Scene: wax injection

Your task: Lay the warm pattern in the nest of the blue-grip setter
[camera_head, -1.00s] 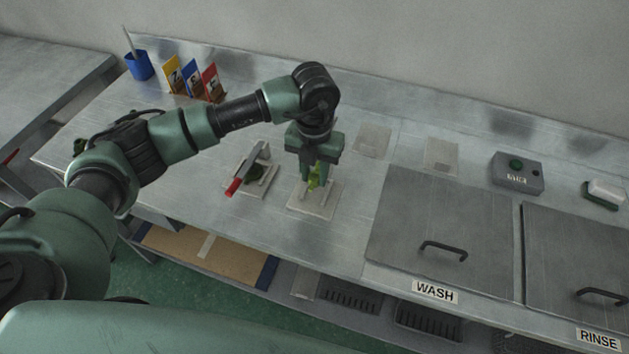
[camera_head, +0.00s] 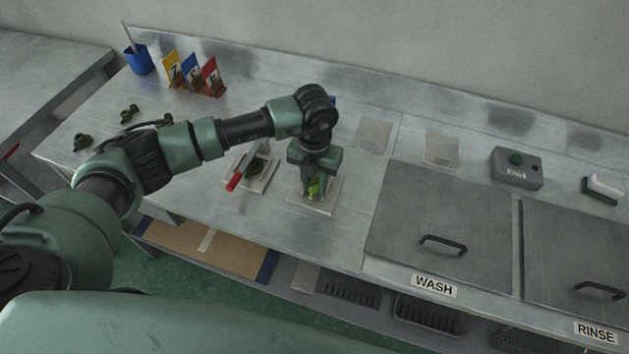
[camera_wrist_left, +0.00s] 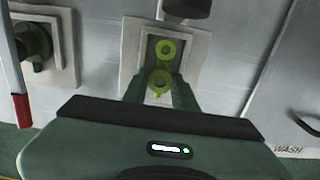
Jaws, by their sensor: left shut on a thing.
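The warm pattern, light yellow-green with a ring at its end, is held in my left gripper (camera_head: 314,188), which is shut on it and points down. The pattern (camera_wrist_left: 165,50) shows in the left wrist view over the dark recess of the pale setter plate (camera_wrist_left: 196,48), lined up along it. I cannot tell whether it touches the bottom. In the head view the setter plate (camera_head: 325,207) lies under my gripper. A bit of blue grip (camera_head: 333,99) shows behind my wrist; the rest of the lever is hidden. My right gripper is not in view.
A red-grip setter (camera_head: 233,182) with a dark green pattern (camera_head: 257,165) stands close on the left. More dark green patterns (camera_head: 129,113) lie at the bench's left. Blank pale plates (camera_head: 374,136) lie behind right. The WASH lid (camera_head: 440,225) is shut.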

